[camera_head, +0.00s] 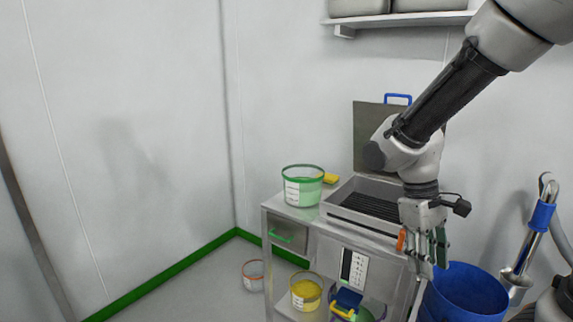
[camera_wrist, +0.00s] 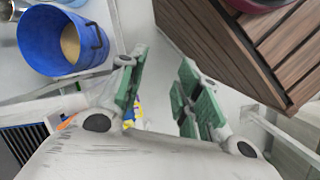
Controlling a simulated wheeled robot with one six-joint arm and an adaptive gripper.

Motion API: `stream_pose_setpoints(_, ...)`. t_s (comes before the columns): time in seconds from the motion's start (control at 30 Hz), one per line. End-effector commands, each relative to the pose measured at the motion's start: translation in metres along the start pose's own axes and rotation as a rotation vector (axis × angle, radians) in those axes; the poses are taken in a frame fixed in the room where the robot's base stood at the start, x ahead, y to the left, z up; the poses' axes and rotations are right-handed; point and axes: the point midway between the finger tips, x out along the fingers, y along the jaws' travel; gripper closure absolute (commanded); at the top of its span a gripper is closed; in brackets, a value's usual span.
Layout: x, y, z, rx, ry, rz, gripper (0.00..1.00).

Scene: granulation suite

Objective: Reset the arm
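My arm reaches in from the upper right in the head view, bent at the elbow. My gripper (camera_head: 427,262) hangs from it with its fingers pointing down, in front of the right end of the steel cart. In the wrist view my gripper (camera_wrist: 160,82) shows two green-padded fingers standing apart, with nothing held between them. The blue bin (camera_head: 465,292) is just right of and below the gripper; it also shows in the wrist view (camera_wrist: 52,40), with tan material inside.
A yellow-filled tub (camera_head: 306,293) sits on the lower shelf. A wall shelf (camera_head: 400,19) is above. A wooden slatted surface (camera_wrist: 225,50) shows in the wrist view.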

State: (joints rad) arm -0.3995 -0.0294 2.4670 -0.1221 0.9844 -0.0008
Motion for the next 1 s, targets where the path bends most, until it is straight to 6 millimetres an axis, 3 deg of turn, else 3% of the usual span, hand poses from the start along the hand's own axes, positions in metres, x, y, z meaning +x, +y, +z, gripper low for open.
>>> stream_pose_setpoints(0.3,-0.063,0.025,0.076,0.336,0.425,-0.106,0.66)
stream_pose_setpoints(0.5,-0.090,0.043,0.111,0.457,0.600,-0.069,0.66)
stream_pose_setpoints(0.63,-0.095,0.049,0.122,0.504,0.632,-0.058,0.66)
stream_pose_setpoints(1.0,-0.094,0.050,0.122,0.509,0.626,-0.058,0.66)
